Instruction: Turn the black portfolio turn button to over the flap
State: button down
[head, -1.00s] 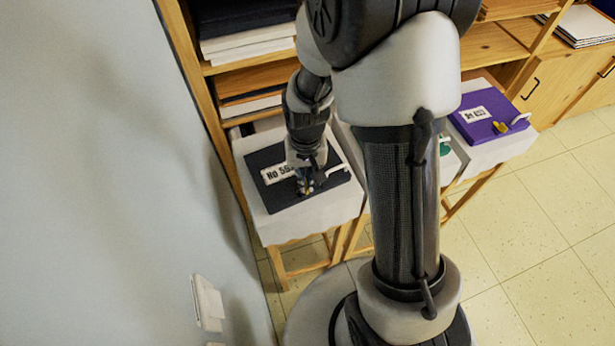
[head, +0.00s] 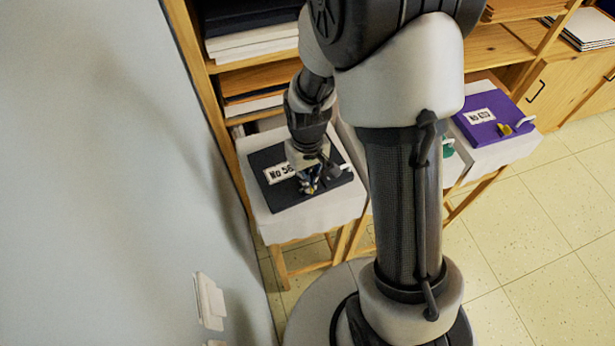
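The black portfolio (head: 284,198) lies flat on a white-covered stand at the left, with a white "No 5..." label (head: 275,174) partly hidden by my arm. My gripper (head: 311,187) points down over the portfolio's right-front part, at or just above its surface. A small pale piece (head: 346,167) shows at the portfolio's right edge, beside the gripper. The turn button is hidden or too small to make out among the gripper's fingers. Whether the fingers are open or shut, or touch anything, does not show.
A purple portfolio (head: 482,112) with a yellow button (head: 505,129) lies on another stand at the right. A green piece (head: 447,149) shows behind my arm. Wooden shelves stand behind. The wall (head: 110,180) is close on the left; floor is open at right.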

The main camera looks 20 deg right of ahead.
jog(key=c, duration=1.8)
grip_release()
jog(key=shift+r, duration=0.1)
notch_tip(320, 180, up, 12)
